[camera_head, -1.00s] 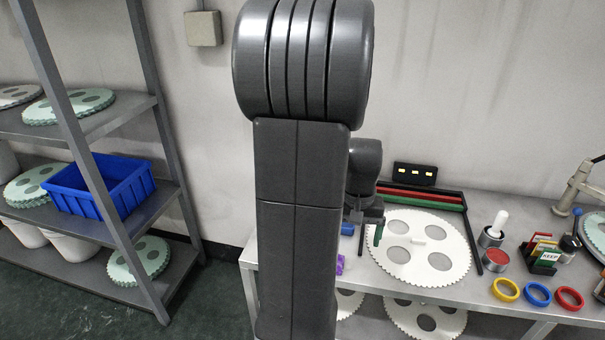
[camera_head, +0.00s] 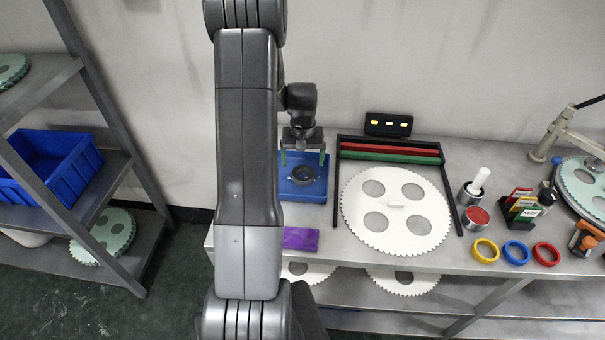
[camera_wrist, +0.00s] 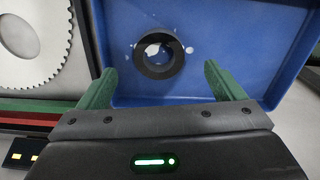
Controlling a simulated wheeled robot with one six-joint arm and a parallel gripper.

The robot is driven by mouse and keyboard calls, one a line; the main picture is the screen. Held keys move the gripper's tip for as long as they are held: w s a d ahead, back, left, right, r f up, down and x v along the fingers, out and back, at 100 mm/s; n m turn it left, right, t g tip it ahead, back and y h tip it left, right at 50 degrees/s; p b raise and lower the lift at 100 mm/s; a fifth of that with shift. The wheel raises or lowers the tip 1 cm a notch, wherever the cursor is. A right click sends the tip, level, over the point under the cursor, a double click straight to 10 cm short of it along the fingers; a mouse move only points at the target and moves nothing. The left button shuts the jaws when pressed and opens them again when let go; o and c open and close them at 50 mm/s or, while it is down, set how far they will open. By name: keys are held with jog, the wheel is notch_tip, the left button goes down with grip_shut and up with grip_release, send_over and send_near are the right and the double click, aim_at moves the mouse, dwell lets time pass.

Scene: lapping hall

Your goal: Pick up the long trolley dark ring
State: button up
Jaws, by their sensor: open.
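A dark ring (camera_head: 303,182) lies flat in a blue tray (camera_head: 313,196) on the metal bench, left of the large white toothed disc. In the wrist view the dark ring (camera_wrist: 158,72) sits on the blue tray floor (camera_wrist: 235,40) with some whitish specks near it. My gripper (camera_head: 303,160) points down over the tray, its two green fingers apart and nothing between them. In the wrist view my gripper (camera_wrist: 160,72) has its open fingertips to either side of the ring's near edge. The height gap to the ring is hard to tell.
The white toothed disc (camera_head: 395,232) lies in a black frame with red and green bars (camera_head: 390,152). A purple block (camera_head: 300,238) sits at the bench's front edge. Yellow, blue and red rings (camera_head: 515,252) lie at right. A shelf with a blue crate (camera_head: 50,170) stands left.

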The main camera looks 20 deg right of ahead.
aim_at(303, 172)
jog(key=shift+d+f+p, duration=0.1)
jog(key=shift+f+p, duration=0.8)
jog(key=shift+f, duration=2.2)
jog(key=c, duration=1.2)
jog(key=shift+r, duration=0.15)
